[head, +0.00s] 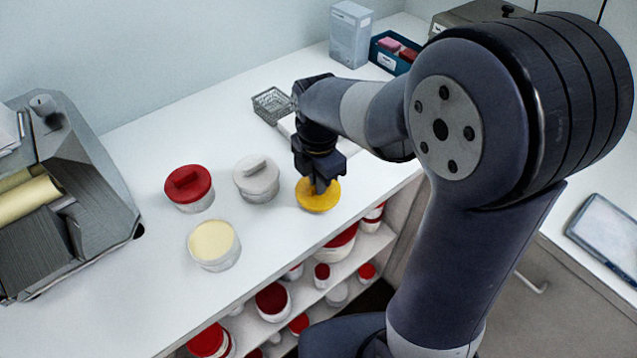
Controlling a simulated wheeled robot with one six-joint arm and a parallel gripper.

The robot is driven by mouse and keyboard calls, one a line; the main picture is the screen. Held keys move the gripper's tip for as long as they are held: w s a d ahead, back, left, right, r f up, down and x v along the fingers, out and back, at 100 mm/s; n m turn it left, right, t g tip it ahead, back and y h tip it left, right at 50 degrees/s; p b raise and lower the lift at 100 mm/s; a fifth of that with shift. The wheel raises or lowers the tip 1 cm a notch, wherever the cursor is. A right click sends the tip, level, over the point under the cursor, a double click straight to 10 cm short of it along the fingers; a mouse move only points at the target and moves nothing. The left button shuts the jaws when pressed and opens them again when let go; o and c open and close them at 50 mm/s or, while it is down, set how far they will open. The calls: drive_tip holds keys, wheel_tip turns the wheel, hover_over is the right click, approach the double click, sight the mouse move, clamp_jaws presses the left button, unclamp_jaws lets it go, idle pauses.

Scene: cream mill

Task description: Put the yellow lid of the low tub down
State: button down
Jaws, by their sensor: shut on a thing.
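The yellow lid (318,199) is a flat round disc at the right of the tubs, over the white counter. My gripper (320,186) points down from above and is shut on the lid. I cannot tell whether the lid touches the counter or hangs a little above it. An open low tub (214,245) with pale cream contents stands at the front left of the lid. A tub with a red lid (189,184) and a tub with a white lid (257,177) stand behind it.
A grey machine (70,190) stands at the left. A wire basket (272,105), a pale carton (350,35) and a dark teal box (392,54) stand farther back. Shelves below hold several red-lidded tubs (272,300). The counter's front edge (290,262) runs close to the lid.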

drive_tip(key=shift+f, duration=0.7)
drive_tip(key=shift+f, duration=0.2)
drive_tip(key=c, duration=1.5)
unclamp_jaws()
drive_tip(key=shift+c, duration=0.2)
wheel_tip(320, 180, up, 12)
drive_tip(key=shift+r, duration=0.25)
